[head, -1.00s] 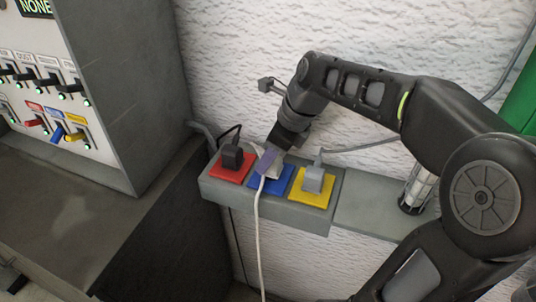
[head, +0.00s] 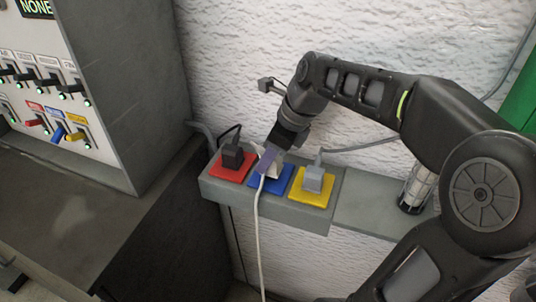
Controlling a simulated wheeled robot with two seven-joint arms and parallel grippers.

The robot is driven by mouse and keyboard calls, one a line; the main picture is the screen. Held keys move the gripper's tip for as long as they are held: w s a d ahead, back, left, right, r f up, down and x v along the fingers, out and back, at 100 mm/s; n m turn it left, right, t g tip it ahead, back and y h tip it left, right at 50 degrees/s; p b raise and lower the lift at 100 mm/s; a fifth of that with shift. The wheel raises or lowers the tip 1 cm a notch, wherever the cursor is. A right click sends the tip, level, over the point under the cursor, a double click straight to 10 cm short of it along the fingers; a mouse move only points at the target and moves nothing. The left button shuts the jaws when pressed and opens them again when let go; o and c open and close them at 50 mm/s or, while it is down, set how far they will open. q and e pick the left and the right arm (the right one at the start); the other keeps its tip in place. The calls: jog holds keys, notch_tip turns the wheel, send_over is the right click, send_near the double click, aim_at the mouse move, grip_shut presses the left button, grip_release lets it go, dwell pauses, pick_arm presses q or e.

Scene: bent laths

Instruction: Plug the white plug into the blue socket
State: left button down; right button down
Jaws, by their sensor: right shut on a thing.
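The blue socket (head: 283,184) is the middle one on a grey socket block (head: 262,201) against the wall. My right gripper (head: 272,158) is over the blue socket, shut on the white plug (head: 264,170). The plug is mostly hidden by the fingers, and a white cord (head: 259,225) hangs from it over the front of the block. I cannot tell whether the plug is seated in the socket or just above it. My left gripper is not in view.
A black plug (head: 232,157) sits in the red socket (head: 225,174) at the left, and a grey plug (head: 314,177) in the yellow socket (head: 311,197) at the right. A grey switch panel (head: 100,90) stands at the left. A lamp-like cylinder (head: 418,190) stands on the shelf at the right.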

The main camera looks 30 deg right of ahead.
jog(key=shift+f+b, duration=0.45)
jog(key=shift+f, duration=0.25)
jog(key=c, duration=0.9)
grip_release()
jog(key=shift+o, duration=0.2)
jog(key=v, duration=0.8)
jog(key=shift+f, duration=0.1)
